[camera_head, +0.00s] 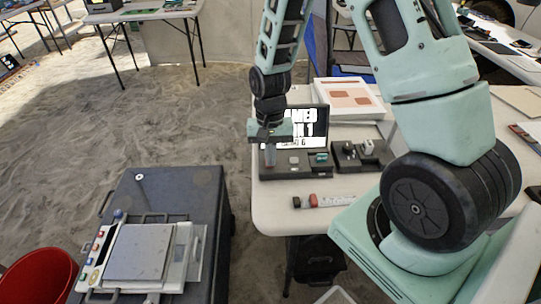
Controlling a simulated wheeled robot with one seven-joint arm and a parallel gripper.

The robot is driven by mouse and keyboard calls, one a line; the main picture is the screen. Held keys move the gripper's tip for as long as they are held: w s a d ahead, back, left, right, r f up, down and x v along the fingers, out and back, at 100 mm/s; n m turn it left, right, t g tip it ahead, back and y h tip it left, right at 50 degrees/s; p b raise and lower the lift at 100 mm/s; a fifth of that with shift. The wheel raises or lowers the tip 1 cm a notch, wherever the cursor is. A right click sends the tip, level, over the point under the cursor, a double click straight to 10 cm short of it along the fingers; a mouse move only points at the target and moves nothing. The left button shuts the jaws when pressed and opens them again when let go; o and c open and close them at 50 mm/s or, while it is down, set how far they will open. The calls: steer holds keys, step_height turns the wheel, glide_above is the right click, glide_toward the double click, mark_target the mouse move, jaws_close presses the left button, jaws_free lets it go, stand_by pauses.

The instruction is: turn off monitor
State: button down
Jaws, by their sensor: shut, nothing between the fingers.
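The monitor (318,115) stands on the white table (270,205). Its dark screen is lit with large white text, partly hidden behind my gripper and arm. A dark base with several small controls (293,160) lies in front of it. My gripper (270,160) points down at the left end of this base, its fingers together and empty. The fingertips are close to the base; I cannot tell whether they touch it.
A dark box with light pieces (362,154) sits right of the base. A white case (345,97) lies behind the monitor. A small red and black item (305,201) lies near the front edge. A dark case with a scale (140,250) stands left, beside a red bucket (40,278).

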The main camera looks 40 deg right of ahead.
steer(key=shift+f, duration=0.1)
steer(key=shift+s+f, duration=0.15)
stand_by(0.4)
steer(key=shift+w+d+r+p, duration=0.25)
steer(key=shift+w+d+p, duration=0.15)
steer(key=shift+w, duration=0.3)
steer(key=shift+r, duration=0.1)
steer(key=shift+r+p, duration=0.2)
steer(key=shift+p, duration=0.1)
step_height(320, 180, up, 13)
steer(key=s+a+p, duration=0.1)
steer(key=p, duration=0.1)
steer(key=shift+s+r+p, duration=0.15)
steer(key=shift+s+p, duration=0.25)
